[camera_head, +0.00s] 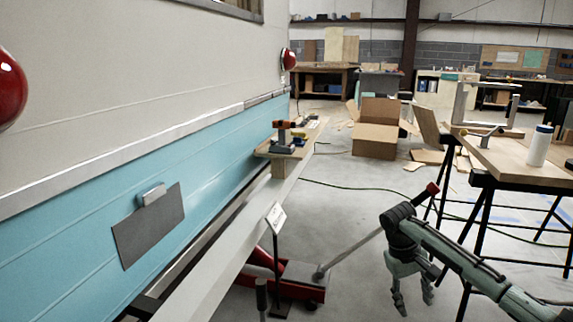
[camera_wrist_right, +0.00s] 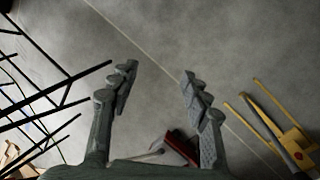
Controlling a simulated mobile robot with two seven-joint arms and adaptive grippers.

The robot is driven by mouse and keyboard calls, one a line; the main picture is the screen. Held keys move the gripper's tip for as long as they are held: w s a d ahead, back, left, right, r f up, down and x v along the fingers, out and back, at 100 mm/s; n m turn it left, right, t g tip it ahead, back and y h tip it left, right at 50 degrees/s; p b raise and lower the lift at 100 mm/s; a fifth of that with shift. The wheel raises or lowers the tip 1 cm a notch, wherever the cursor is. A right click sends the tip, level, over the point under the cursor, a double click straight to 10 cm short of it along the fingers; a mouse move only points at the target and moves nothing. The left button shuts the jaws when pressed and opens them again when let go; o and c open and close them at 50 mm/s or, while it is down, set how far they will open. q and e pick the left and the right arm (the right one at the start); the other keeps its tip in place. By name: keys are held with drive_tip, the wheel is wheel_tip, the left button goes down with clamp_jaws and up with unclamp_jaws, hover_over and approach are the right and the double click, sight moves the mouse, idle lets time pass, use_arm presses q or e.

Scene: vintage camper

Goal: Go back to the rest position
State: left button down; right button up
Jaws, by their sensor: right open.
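My right gripper (camera_head: 415,298) hangs low at the right of the head view, fingers pointing down over the concrete floor. In the right wrist view the same gripper (camera_wrist_right: 160,80) has its two fingers spread apart, with only bare floor between them. It is open and empty, and touches nothing that I can see. My right arm reaches in from the lower right corner of the head view. My left gripper is in neither view.
The camper's teal side (camera_head: 85,220) fills the left. A red floor jack (camera_head: 300,285) stands left of my right gripper. A sawhorse table (camera_head: 520,165) with a white bottle (camera_head: 538,147) stands right. A cardboard box (camera_head: 376,128) lies farther back. Yellow equipment (camera_wrist_right: 292,145) shows in the wrist view.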

drive_tip(key=s+d+r+m, duration=0.1)
drive_tip(key=s+d, duration=0.1)
drive_tip(key=d, duration=0.7)
drive_tip(key=s+a+f+n+t, duration=0.1)
drive_tip(key=s+a+f, duration=0.1)
drive_tip(key=s+f, duration=0.5)
drive_tip(key=s+a+f+n+t, duration=0.1)
drive_tip(key=s+f, duration=0.3)
drive_tip(key=f, duration=0.5)
drive_tip(key=s+d+n+t+h, duration=0.1)
drive_tip(key=s+d, duration=0.3)
drive_tip(key=s, duration=0.4)
drive_tip(key=s+d+n+t, duration=0.1)
drive_tip(key=s+d+t, duration=0.15)
drive_tip(key=s, duration=0.55)
drive_tip(key=s+a+f+m+y, duration=0.1)
drive_tip(key=a+f, duration=0.2)
drive_tip(key=a, duration=0.5)
drive_tip(key=s+a+f+m+g+y, duration=0.1)
drive_tip(key=a+f+m+y, duration=0.1)
drive_tip(key=a, duration=0.6)
drive_tip(key=shift+s+f, duration=0.3)
drive_tip(key=shift+f, duration=0.3)
drive_tip(key=shift+g, duration=0.25)
drive_tip(key=shift+c, duration=0.5)
